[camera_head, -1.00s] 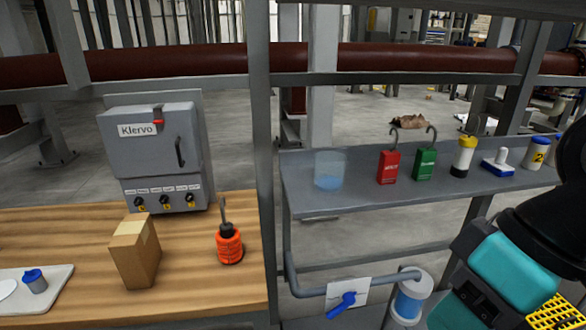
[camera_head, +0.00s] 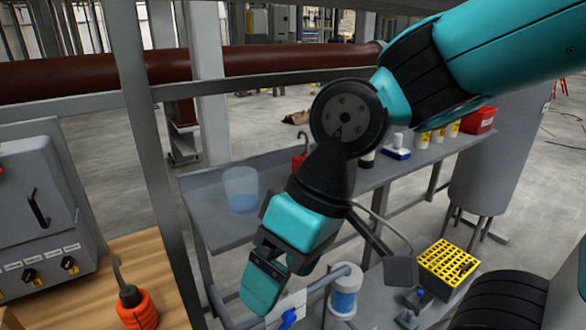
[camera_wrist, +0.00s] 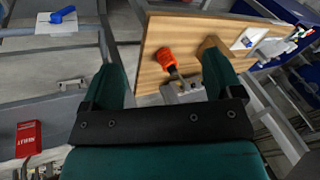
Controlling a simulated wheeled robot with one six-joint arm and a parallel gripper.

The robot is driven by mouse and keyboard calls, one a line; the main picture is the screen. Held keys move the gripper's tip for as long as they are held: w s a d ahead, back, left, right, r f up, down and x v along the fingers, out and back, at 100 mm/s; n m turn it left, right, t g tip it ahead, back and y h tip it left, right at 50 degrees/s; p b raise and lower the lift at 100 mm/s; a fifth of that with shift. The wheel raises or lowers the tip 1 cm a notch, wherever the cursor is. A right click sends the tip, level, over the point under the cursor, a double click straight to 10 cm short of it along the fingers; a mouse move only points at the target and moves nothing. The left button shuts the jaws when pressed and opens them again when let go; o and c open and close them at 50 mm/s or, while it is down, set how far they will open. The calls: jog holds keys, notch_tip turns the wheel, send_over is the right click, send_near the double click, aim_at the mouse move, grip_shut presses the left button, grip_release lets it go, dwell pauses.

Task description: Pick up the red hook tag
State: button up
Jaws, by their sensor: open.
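The red hook tag (camera_head: 299,161) stands on the grey shelf, its body mostly hidden behind my arm in the head view, its dark hook showing above. In the wrist view, a red tag body (camera_wrist: 28,139) with white lettering lies at the lower left, outside the jaws. My gripper (camera_head: 263,282) hangs in front of the shelf, below and left of the tag, clear of it. In the wrist view its two fingers (camera_wrist: 165,82) are spread with nothing between them. The green hook tag is hidden behind my arm.
The grey shelf (camera_head: 207,222) also bears a clear beaker (camera_head: 240,190), a blue-and-white item (camera_head: 397,152) and several yellow-lidded jars. A pipe with a blue-handled valve (camera_head: 288,317) runs below. A yellow rack (camera_head: 447,262) sits lower right.

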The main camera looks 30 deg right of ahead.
jog(key=w+d+f+m+t+y+b, duration=0.2)
jog(key=w+d+f+m+t+b, duration=0.15)
jog(key=w+m+b, duration=0.45)
jog(key=w+d+f+m+t+y+b, duration=0.1)
jog(key=w+d+f+m+t+b, duration=0.35)
jog(key=m, duration=0.55)
jog(key=w+d+m+t+h+b, duration=0.3)
jog(key=d+m+t+b, duration=0.15)
jog(key=d+m, duration=0.55)
jog(key=w+d+m+t+h+b, duration=0.3)
jog(key=d+m+t+h, duration=0.15)
jog(key=d+m, duration=0.6)
jog(key=w+p, duration=0.4)
jog(key=w+a+m+p, duration=0.1)
jog(key=w+p, duration=0.3)
jog(key=p, duration=0.1)
jog(key=w+a+m+p, duration=0.1)
jog(key=w+p, duration=0.3)
jog(key=p, duration=0.1)
jog(key=shift+w+f, duration=0.1)
jog(key=shift+w, duration=0.05)
jog(key=w+p, duration=0.2)
jog(key=w, duration=0.2)
jog(key=shift+w+p, duration=0.2)
jog(key=shift+p, duration=0.15)
jog(key=shift+w, duration=0.4)
jog(key=c, duration=1)
